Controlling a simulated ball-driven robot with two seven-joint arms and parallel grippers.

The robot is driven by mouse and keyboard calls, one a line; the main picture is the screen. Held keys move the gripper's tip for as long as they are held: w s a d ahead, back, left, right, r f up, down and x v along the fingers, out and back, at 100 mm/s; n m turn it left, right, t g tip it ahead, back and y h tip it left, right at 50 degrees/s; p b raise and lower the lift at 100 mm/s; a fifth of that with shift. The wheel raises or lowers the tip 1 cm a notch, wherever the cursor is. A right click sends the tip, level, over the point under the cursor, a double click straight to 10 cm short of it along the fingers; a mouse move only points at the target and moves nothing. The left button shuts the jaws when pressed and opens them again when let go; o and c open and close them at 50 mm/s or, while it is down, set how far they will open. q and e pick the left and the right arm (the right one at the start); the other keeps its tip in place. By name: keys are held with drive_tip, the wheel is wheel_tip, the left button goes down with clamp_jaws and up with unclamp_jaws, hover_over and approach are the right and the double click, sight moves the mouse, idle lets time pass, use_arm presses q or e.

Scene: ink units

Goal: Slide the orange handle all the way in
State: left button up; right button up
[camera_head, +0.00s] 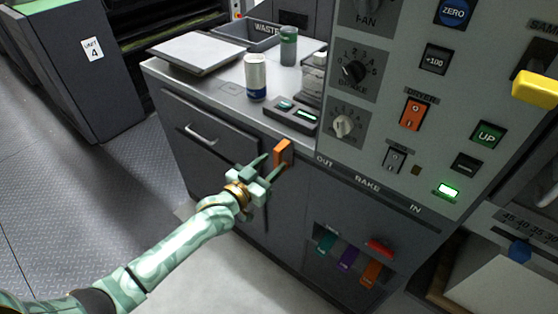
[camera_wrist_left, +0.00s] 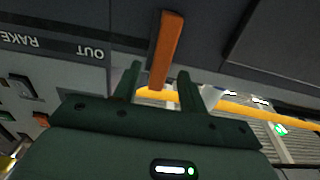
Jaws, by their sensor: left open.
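The orange handle (camera_head: 283,152) stands out from the dark cabinet front, at the OUT end of the strip marked OUT, RAKE and IN. In the left wrist view the orange handle (camera_wrist_left: 166,50) is a long upright bar, its lower end between the two fingertips in the picture. My left gripper (camera_head: 264,168) is open just in front of and to the left of the handle. In the left wrist view its fingers (camera_wrist_left: 160,76) are apart on either side of the bar's near end; I cannot tell whether they touch it. My right gripper is not in view.
The rake slot strip (camera_head: 368,187) runs right along the cabinet below the control panel (camera_head: 440,110). A yellow handle (camera_head: 536,90) juts out at the right. A white-and-blue can (camera_head: 255,78) and a green-topped container (camera_head: 288,46) stand on the counter. Coloured tabs sit low on the cabinet.

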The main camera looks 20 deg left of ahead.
sight(276, 160)
use_arm(q)
drive_tip(key=x, duration=0.2)
drive_tip(key=shift+w+d+f+b, duration=0.1)
drive_tip(key=shift+w+b, duration=0.2)
drive_tip(key=shift+b, duration=0.05)
drive_tip(key=shift+w+d, duration=0.15)
drive_tip(key=shift+w, duration=0.35)
clamp_jaws()
drive_tip(key=shift+d, duration=0.1)
